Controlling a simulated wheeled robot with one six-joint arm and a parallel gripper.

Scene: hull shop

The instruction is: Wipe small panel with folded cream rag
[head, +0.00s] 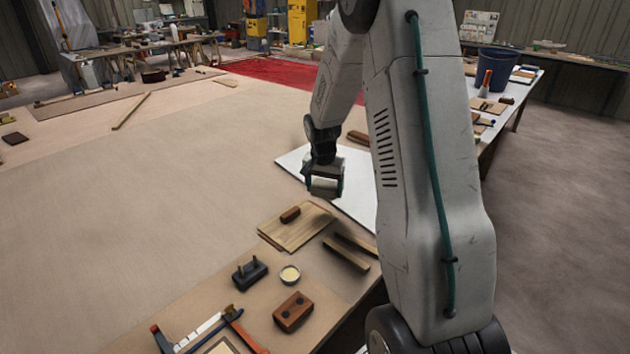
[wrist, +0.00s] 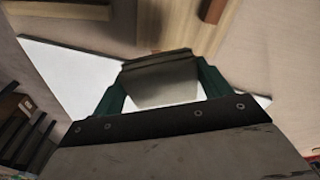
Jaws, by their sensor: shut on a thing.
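My gripper (head: 324,190) is shut on the folded cream rag (head: 323,184), which shows as a pale block between the jaws. In the wrist view the rag (wrist: 160,82) sits between the green fingers of my gripper (wrist: 158,84). The small panel looks to be the white sheet (head: 352,205), lying flat beyond the wooden board. The gripper appears over its near left part; I cannot tell whether the rag touches it. White surface of the panel (wrist: 65,72) also shows around the gripper in the wrist view. My arm hides the panel's right part in the head view.
A wooden board (head: 285,236) with a brown block (head: 290,214) lies in front of the panel, beside wooden strips (head: 346,253). A dark block with pegs (head: 249,274), a small round tin (head: 290,274) and a red-brown block (head: 293,312) sit nearer. The surface to the left is largely clear.

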